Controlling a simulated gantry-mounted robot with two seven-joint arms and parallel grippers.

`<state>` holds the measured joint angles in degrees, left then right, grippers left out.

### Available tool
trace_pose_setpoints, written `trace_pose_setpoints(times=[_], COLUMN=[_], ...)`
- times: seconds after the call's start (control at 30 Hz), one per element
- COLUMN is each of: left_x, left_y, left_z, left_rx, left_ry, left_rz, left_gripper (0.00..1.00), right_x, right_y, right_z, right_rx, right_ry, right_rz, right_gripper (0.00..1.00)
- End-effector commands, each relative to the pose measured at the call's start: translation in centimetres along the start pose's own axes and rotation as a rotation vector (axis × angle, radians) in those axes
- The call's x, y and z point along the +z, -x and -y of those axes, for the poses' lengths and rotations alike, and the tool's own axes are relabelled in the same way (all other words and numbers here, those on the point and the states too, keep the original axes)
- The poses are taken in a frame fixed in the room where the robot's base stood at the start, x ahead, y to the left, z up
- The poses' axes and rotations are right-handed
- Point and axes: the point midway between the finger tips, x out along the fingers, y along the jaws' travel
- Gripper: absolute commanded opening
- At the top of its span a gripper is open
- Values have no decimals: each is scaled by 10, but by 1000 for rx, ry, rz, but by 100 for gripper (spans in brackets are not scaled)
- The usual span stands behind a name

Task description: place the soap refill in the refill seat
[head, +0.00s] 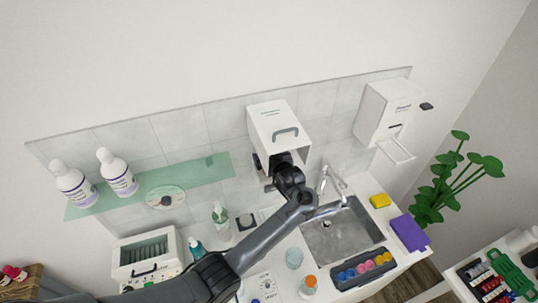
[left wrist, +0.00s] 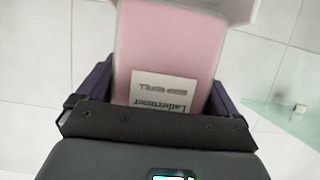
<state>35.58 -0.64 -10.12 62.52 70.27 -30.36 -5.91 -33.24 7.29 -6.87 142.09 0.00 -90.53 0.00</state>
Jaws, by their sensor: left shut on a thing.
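The soap refill (left wrist: 170,45) is a pink block with a white printed label, upside down in the left wrist view. My left gripper (left wrist: 158,92) is shut on it, one dark finger at each side. A white edge borders the refill's far end at the top of that view. In the head view my left gripper (head: 274,168) is at the open lower front of the white wall dispenser (head: 268,122), under its raised cover. The refill is hidden there, and so is the refill seat. I cannot tell whether the refill touches the seat. My right gripper is not in view.
A green glass shelf (head: 200,174) with two white bottles is on the wall at left. A second white dispenser (head: 383,112) hangs at right. Below are the sink (head: 340,232), faucet (head: 331,184), a yellow sponge (head: 380,201), a purple cloth (head: 408,233) and several bottles.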

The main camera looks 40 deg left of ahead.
Motion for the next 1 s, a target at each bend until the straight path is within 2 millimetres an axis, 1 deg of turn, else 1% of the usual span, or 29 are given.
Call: trace_pose_setpoints(times=[0.1, 0.2, 0.67, 0.7, 0.73, 1.0], left_x=[11, 18, 23, 23, 23, 21], left_y=[-5, -8, -10, -10, -10, -9], left_z=[0, 0, 0, 0, 0, 0], left_rx=[-2, 0, 0, 0, 0, 0], left_ry=[-2, -1, 2, 1, 1, 1], left_rz=[-2, -2, -1, -1, -1, -1], left_gripper=[61, 61, 61, 97, 100, 100], right_x=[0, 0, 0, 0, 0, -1], right_y=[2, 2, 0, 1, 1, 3], right_z=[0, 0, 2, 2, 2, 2], right_rx=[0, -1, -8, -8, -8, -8], right_ry=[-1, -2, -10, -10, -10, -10], right_rz=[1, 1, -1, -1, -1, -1], right_gripper=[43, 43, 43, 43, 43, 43])
